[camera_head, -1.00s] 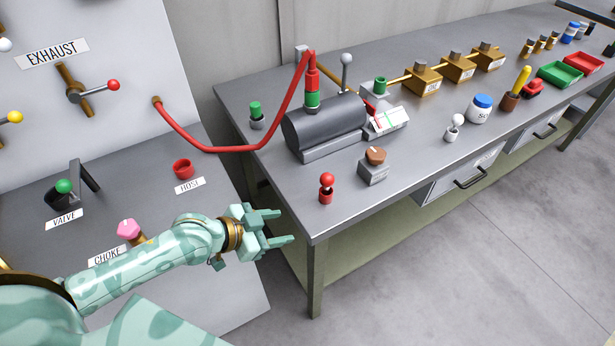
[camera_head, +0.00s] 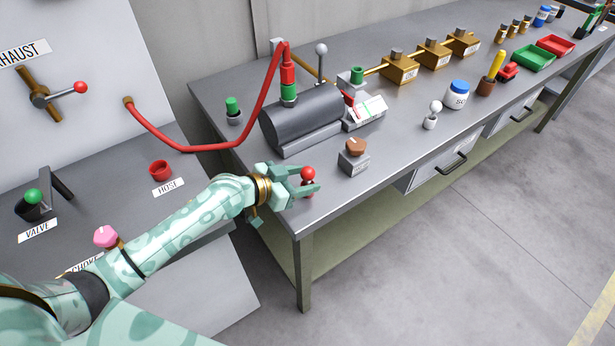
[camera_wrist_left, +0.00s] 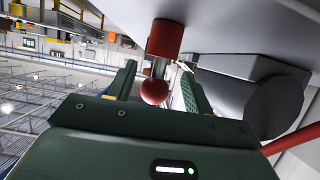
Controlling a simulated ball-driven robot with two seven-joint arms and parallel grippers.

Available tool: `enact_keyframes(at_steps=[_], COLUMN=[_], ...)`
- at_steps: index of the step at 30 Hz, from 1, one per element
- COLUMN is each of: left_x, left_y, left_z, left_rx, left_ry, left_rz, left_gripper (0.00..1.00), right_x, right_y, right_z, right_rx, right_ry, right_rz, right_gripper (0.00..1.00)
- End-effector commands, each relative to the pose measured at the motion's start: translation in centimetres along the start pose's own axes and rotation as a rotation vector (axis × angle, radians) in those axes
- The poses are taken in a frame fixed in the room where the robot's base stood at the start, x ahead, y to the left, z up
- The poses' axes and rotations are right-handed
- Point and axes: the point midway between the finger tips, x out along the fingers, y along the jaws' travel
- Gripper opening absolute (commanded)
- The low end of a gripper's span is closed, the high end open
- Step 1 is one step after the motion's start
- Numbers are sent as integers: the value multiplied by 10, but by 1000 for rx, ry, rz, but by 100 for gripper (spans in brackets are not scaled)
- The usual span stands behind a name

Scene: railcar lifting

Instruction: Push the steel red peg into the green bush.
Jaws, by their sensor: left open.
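The red peg (camera_head: 308,174) stands near the front left corner of the bench, with a round red head. In the left wrist view its red ball (camera_wrist_left: 154,91), short steel shank and red collar (camera_wrist_left: 165,38) show between the two fingers. My left gripper (camera_head: 313,181) is open, its fingers either side of the peg; I cannot tell whether they touch it. I cannot tell which is the green bush. My right gripper is not in view.
A dark grey tank (camera_head: 302,118) with a red hose (camera_head: 262,105) lies behind the peg. A brown-knobbed block (camera_head: 354,158) stands to its right, and a white-ball peg (camera_head: 432,115) beyond. The valve panel (camera_head: 60,150) is at the left. The bench's front edge is close.

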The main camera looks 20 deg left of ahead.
Motion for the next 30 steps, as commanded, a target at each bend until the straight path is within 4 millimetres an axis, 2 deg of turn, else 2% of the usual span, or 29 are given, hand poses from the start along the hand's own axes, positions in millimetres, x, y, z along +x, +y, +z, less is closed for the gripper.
enact_keyframes(at_steps=[3, 6, 14, 19, 30], left_x=[22, 32, 35, 35, 33], left_y=[2, 2, 2, 2, 2], left_z=[-1, 0, -1, -1, -5], left_rx=[-2, 0, 1, 1, 3], left_ry=[2, 0, 0, 0, 0], left_rz=[-2, -2, -1, -1, -1], left_gripper=[51, 51, 51, 4, 3], right_x=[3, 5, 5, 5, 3], right_y=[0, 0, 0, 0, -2], right_z=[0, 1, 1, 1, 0], right_rx=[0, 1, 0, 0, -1], right_ry=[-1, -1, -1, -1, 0], right_rz=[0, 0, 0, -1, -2], right_gripper=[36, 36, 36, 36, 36])
